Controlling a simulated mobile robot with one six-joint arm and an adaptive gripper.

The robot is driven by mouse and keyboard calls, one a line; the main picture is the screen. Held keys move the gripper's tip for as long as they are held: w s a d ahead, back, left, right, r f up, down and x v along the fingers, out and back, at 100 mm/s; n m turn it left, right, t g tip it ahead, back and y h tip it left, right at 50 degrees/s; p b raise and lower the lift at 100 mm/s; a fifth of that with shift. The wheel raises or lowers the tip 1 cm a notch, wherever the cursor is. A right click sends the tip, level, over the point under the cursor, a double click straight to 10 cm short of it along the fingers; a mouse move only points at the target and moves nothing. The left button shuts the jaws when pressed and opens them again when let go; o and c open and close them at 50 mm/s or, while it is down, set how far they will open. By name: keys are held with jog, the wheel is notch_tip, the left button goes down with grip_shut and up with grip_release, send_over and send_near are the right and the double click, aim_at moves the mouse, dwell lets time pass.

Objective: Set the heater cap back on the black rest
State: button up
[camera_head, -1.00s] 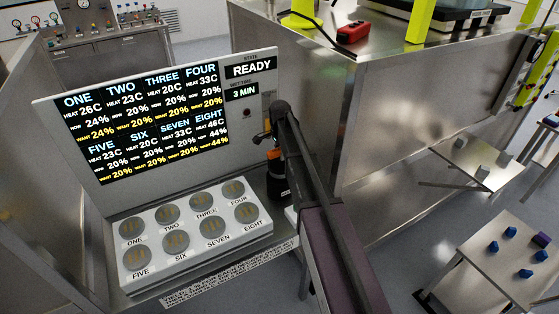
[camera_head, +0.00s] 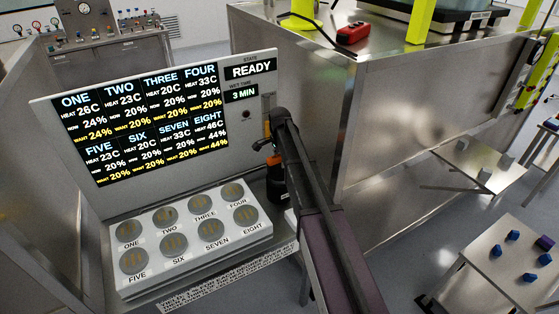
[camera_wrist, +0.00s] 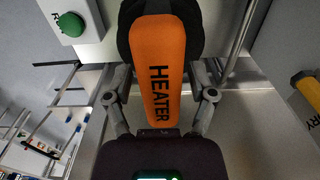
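The heater cap (camera_wrist: 160,70) is an orange piece lettered HEATER, in the middle of the wrist view. A round black part (camera_wrist: 128,35) shows behind its upper end; I cannot tell whether it belongs to the cap or to the rest. My gripper (camera_wrist: 160,78) has one finger on each side of the cap and looks shut on it. In the head view my gripper (camera_head: 266,143) is right of the display, above a black upright piece (camera_head: 277,187) that looks like the rest. A little orange shows between them. The contact between cap and rest is hidden.
The display panel (camera_head: 245,95) reads READY and stands close left of my arm. A white block (camera_head: 195,262) with several numbered round pads lies below it. A steel cabinet (camera_head: 400,120) rises to the right. A green button (camera_wrist: 70,23) shows in the wrist view.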

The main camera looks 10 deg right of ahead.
jog(key=shift+r, duration=0.2)
dwell(0.3)
notch_tip(320, 180, up, 12)
jog(key=p, duration=1.2)
jog(key=shift+s, duration=0.1)
dwell(0.7)
jog(key=s+n, duration=1.4)
jog(key=s, duration=1.5)
notch_tip(320, 180, down, 19)
jog(key=b, duration=1.8)
jog(key=shift+r, duration=0.15)
